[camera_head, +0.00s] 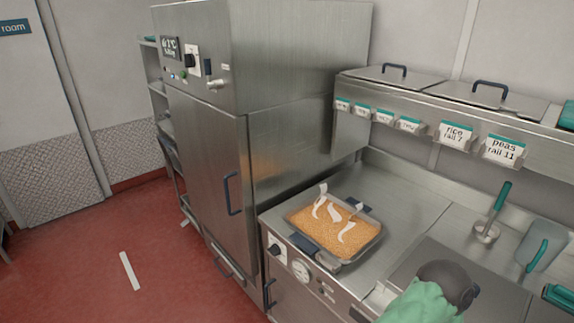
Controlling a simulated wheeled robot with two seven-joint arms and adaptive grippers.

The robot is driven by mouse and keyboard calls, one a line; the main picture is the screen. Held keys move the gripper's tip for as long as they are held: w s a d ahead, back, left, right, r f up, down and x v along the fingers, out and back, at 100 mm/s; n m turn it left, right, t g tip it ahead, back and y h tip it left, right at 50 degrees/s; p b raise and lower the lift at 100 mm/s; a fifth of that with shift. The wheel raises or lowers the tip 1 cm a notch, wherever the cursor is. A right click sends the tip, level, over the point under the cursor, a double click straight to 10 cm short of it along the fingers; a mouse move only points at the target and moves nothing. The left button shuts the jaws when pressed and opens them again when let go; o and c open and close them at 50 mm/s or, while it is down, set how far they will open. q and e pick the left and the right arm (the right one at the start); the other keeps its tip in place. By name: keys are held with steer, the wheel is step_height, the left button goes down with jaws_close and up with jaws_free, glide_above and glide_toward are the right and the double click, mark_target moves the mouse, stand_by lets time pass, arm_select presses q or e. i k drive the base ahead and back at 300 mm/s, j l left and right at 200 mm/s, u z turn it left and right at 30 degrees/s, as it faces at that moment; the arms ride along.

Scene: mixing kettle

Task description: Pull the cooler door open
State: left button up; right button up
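The cooler (290,60) is a tall steel cabinet left of the counter, with a control panel across its upper front. Its steel door (200,165) looks shut, flush with the cabinet front. A dark blue upright handle (231,194) sits near the door's right edge, and nothing touches it. Neither of my grippers can be made out. A green-covered shape with a dark rounded end stands at the lower right, apart from the cooler; I cannot tell whether it is part of my arm.
A steel tray (374,243) of orange grains with white strips lies on the counter beside the cooler. Lidded bins stand on a labelled rail (420,109) at the back right. The red floor (75,255) before the door is clear except for a white strip (130,271).

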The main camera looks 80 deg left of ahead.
mark_target(213, 142)
steer(key=u, duration=3.2)
